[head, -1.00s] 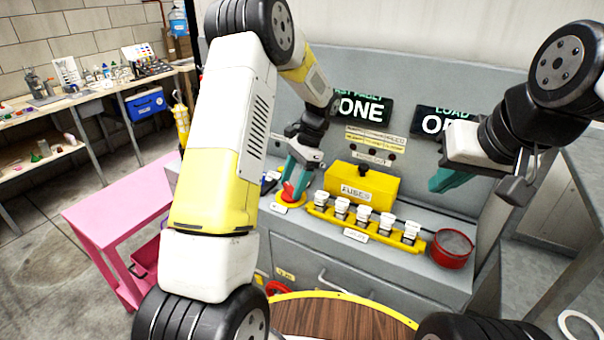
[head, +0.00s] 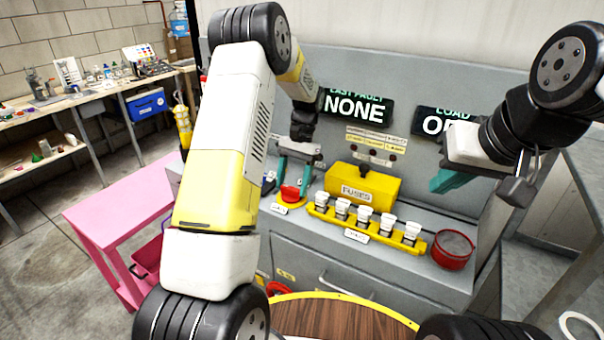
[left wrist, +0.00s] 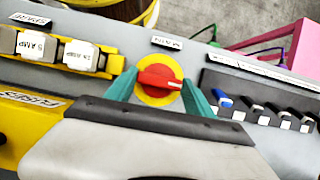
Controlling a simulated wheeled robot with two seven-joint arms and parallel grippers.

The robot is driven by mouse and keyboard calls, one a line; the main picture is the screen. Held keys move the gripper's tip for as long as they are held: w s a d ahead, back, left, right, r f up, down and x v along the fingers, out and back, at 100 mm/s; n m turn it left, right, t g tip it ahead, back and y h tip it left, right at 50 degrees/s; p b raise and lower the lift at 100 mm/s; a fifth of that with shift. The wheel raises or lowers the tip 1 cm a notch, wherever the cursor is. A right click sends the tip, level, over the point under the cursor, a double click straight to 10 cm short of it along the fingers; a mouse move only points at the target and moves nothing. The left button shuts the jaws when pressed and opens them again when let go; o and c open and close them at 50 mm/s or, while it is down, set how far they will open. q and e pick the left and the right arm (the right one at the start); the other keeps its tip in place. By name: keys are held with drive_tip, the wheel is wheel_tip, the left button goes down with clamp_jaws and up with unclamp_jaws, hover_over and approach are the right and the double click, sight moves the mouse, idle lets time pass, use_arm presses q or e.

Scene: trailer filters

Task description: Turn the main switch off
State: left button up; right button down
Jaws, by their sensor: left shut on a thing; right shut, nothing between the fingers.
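The main switch (head: 290,194) is a red knob on a yellow disc on the grey bench, at the left of the fuse row. My right gripper (head: 446,182) is shut and empty, held up in front of the panel at right.
A yellow fuse box (head: 362,183), a yellow rack of fuses (head: 378,226) and a red round tray (head: 453,250) stand right of the switch. A padlock (head: 518,190) hangs by my right gripper. Displays read NONE (head: 354,108) and, partly hidden, LOAD (head: 438,120). A pink cart (head: 115,207) stands left.

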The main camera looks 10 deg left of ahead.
use_arm(q)
drive_tip(key=shift+w, duration=0.1)
drive_tip(key=o, duration=1.4)
drive_tip(key=shift+r, duration=0.1)
drive_tip(key=v, duration=0.7)
drive_tip(key=shift+d+r, duration=0.1)
drive_tip(key=shift+r, duration=0.25)
